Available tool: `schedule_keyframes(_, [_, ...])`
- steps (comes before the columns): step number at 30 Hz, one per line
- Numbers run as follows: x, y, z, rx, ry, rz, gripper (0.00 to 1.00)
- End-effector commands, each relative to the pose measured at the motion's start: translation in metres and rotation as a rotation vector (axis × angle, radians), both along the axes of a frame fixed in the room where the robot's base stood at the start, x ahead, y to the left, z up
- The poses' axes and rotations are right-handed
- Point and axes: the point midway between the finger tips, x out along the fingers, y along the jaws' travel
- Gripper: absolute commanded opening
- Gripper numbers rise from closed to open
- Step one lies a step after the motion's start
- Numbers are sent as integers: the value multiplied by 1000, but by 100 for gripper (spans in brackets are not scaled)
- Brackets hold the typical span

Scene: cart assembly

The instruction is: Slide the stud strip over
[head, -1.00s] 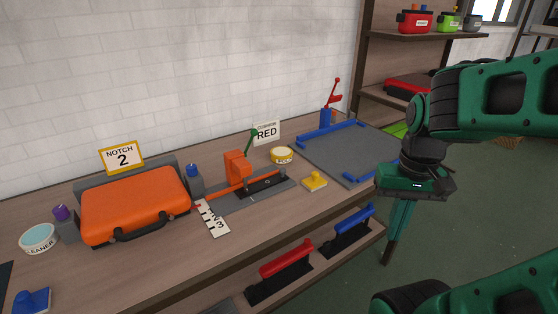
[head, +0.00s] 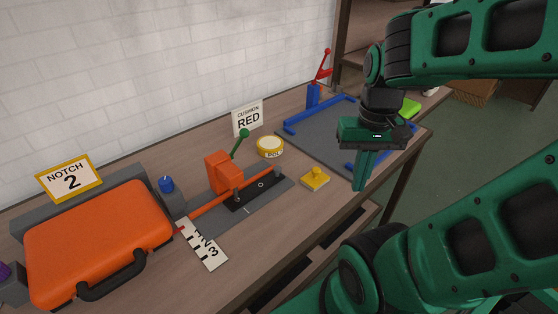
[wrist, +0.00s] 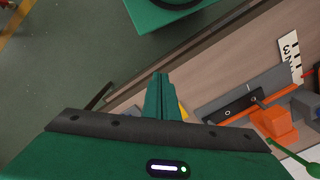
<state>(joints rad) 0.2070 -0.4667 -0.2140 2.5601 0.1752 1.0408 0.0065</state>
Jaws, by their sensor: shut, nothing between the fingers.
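A black strip (head: 258,185) with a white ring mark and dark upright posts lies on a grey base plate (head: 216,212); it looks like the stud strip. It also shows in the wrist view (wrist: 232,107). An orange block with a green-knobbed lever (head: 222,172) stands over the plate, and an orange bar (head: 208,207) runs along it. A white scale (head: 204,246) lies at the plate's left end. My gripper (head: 361,188) is shut and empty, pointing down, to the right of the strip near the bench's front edge. Its fingers show in the wrist view (wrist: 160,80).
An orange case (head: 98,240) and "NOTCH 2" sign (head: 69,178) are at left. A "CUSHION RED" sign (head: 248,118) and yellow-rimmed tin (head: 270,147) stand behind the strip. A yellow block (head: 315,178) lies between strip and gripper. A blue-edged grey mat (head: 318,135) lies at right.

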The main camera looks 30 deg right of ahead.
Motion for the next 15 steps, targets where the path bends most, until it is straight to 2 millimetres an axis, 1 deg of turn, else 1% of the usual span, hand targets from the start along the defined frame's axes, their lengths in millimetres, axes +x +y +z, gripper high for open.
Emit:
schedule_keyframes(4, [0,0,0,0,0,1,0])
schedule_keyframes(6, [-9,0,6,-1,-14,20,0])
schedule_keyframes(8, [-6,-1,7,-3,-15,61,0])
schedule_keyframes(11, [11,-4,10,-7,-10,202,0])
schedule_keyframes(14, [37,-7,15,-13,-7,421,0])
schedule_keyframes(15, [48,-8,16,-14,-6,522,0])
